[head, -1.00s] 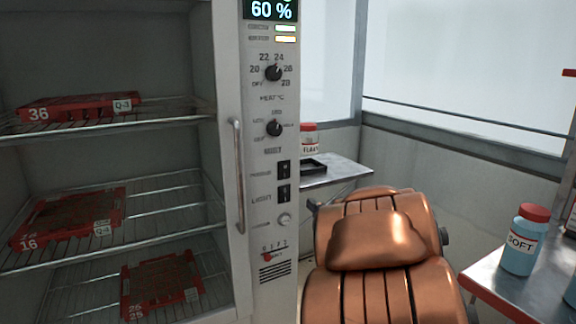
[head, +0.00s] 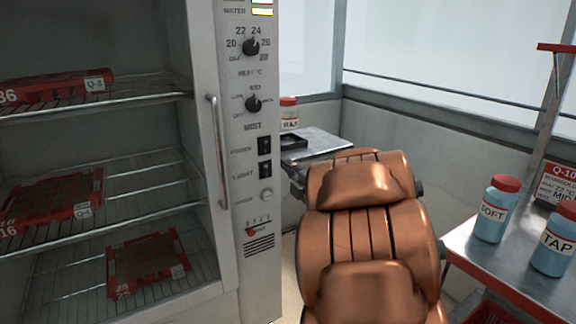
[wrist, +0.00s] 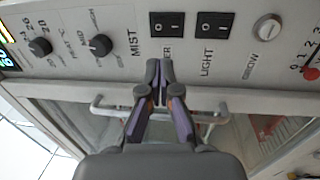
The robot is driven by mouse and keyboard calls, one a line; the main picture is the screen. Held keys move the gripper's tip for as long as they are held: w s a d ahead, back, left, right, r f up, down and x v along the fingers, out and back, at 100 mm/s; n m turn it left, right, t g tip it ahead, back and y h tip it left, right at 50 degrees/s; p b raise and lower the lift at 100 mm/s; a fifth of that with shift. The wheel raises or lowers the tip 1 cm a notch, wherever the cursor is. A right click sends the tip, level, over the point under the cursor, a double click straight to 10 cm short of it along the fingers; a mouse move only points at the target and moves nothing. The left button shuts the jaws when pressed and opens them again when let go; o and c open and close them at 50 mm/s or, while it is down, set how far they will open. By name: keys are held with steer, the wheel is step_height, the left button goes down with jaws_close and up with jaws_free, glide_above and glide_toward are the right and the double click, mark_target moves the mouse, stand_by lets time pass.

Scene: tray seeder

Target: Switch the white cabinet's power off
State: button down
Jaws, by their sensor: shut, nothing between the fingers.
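The white cabinet's control panel (head: 252,205) stands left of centre in the head view and runs along the top of the wrist view. The black power rocker switch (head: 264,145) sits above the similar light switch (head: 264,170). In the wrist view the power switch (wrist: 167,24) is just beyond my fingertips, and the light switch (wrist: 214,25) is to its right. My gripper (wrist: 159,72) is shut and empty, and its fingertips partly cover the power label. I cannot tell whether they touch the panel or which way the rocker is tipped.
A bench with bottles (head: 492,208) stands right.

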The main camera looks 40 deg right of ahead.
mark_target(264, 143)
steer(key=w, duration=0.7)
steer(key=w+d+r, duration=0.1)
steer(key=w, duration=0.2)
steer(key=shift+w+b, duration=0.2)
steer(key=shift+b, duration=0.2)
steer(key=shift+w+r, duration=0.25)
steer(key=shift+w, duration=0.15)
